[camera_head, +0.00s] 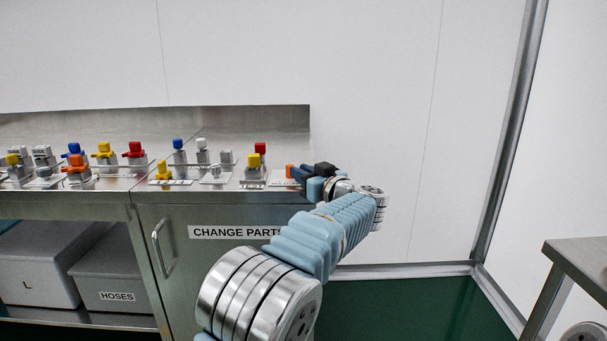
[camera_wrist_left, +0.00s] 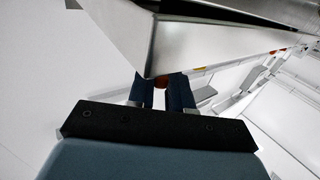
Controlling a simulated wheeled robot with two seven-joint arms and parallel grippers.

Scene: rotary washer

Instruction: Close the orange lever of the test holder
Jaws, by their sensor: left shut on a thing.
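The orange lever (camera_head: 289,170) of the test holder shows at the right end of the steel counter. My left gripper (camera_head: 297,174) reaches it from the right and is shut on it. The rest of the holder is mostly hidden by the gripper and the counter edge. My right gripper is in neither view.
Several valve-like parts with yellow, red, blue and white tops, such as a red-topped one (camera_head: 260,148), stand on the steel counter (camera_head: 215,189) left of the gripper. A cabinet door (camera_head: 180,260) is below. A metal table (camera_head: 580,252) stands at the far right.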

